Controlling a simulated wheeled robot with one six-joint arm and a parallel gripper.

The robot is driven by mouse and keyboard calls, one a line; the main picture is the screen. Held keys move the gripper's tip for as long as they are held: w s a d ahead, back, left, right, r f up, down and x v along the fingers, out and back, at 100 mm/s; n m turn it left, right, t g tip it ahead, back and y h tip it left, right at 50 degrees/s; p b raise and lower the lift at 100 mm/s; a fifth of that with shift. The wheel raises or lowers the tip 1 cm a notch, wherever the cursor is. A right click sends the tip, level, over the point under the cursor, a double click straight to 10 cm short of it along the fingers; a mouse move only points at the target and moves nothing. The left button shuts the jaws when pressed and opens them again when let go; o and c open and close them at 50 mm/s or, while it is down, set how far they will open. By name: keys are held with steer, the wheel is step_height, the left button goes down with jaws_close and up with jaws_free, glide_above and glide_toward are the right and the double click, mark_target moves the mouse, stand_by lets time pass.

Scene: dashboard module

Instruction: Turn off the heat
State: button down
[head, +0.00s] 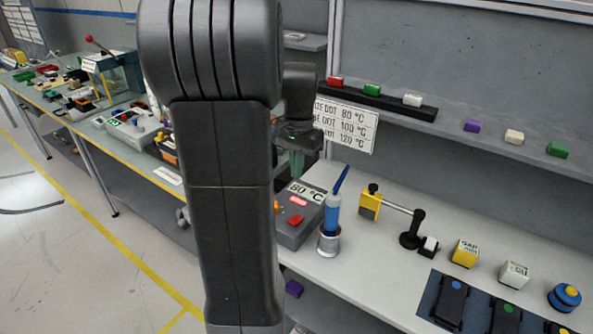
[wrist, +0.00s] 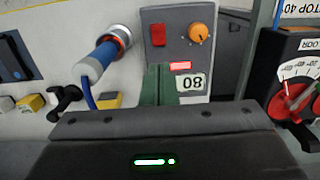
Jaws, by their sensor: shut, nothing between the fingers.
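A grey heater box (head: 286,238) stands on the bench, partly hidden behind my arm in the head view. It also shows in the wrist view (wrist: 177,18). It has a label reading 80 °C (head: 306,192), a lit red bar (wrist: 180,66), a red switch (wrist: 158,36) and an orange knob (wrist: 198,34). My gripper (head: 297,170) is shut and empty, with green fingers pointing down above the box. In the wrist view its fingertips (wrist: 158,68) appear just below the red switch, apparently not touching it.
A blue tool (head: 332,214) stands in a metal cup (head: 329,243) close beside the box. A yellow and black stand (head: 370,203) is farther right. In the wrist view a black dial unit (wrist: 293,85) is right of the box. A shelf (head: 410,122) with small blocks runs behind.

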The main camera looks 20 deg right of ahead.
mark_target(293, 221)
steer(key=m+b, duration=0.2)
steer(key=m, duration=0.4)
steer(key=m+b, duration=0.3)
steer(key=m, duration=0.3)
steer(key=d+m+g+y+b, duration=0.1)
steer(key=m+b, duration=0.2)
steer(key=m, duration=0.3)
steer(key=shift+w, duration=0.35)
steer(key=f, duration=0.4)
steer(key=s+a+f, duration=0.1)
steer(key=f, duration=0.4)
steer(key=a+f+b, duration=0.1)
steer(key=f, duration=0.3)
steer(key=shift+s+f, duration=0.35)
steer(key=shift+s, duration=0.05)
steer(key=shift+f, duration=0.1)
